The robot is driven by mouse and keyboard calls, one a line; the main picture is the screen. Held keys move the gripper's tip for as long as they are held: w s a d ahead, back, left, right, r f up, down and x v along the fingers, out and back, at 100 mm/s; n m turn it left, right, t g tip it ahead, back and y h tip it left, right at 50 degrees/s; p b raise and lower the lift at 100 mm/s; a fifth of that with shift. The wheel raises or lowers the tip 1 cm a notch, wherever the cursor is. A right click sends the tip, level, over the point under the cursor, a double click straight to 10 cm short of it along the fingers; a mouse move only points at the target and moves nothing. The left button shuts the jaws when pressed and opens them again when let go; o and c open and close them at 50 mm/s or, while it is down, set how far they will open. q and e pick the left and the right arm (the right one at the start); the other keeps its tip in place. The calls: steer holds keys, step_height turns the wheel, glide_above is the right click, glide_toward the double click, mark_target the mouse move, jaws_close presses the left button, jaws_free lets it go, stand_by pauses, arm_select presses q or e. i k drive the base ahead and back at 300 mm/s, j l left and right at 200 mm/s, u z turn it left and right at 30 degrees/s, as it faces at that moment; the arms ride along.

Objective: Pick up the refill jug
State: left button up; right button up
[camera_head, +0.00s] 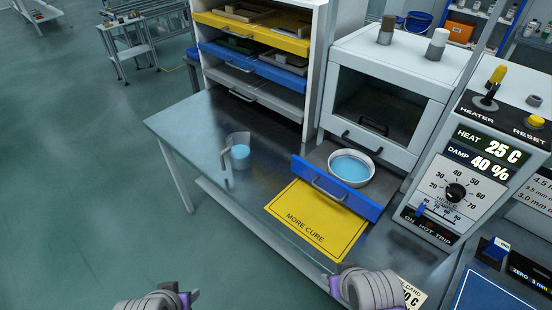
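The refill jug (240,152) is a clear jug with blue liquid in it. It stands upright on the grey metal bench (195,128), left of the open drawer, with its handle towards the front left. My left gripper (188,297) is at the bottom edge of the view, below and left of the jug and well apart from it. My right gripper (337,279) is at the bottom right of centre, also apart from the jug. Both grippers are partly cut off, and their finger opening does not show clearly.
An open blue-fronted drawer (325,196) holds a white bowl (366,186) of blue liquid, right of the jug. A yellow "MORE CURE" mat (312,225) lies in front. A shelf with trays (262,62) stands behind. A control panel (470,170) is at right. The bench left of the jug is clear.

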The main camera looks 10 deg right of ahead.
mark_target(238, 144)
steer(key=i+j+z, duration=0.15)
steer(key=z, duration=0.3)
steer(key=i+j+z, duration=0.15)
steer(key=z, duration=0.25)
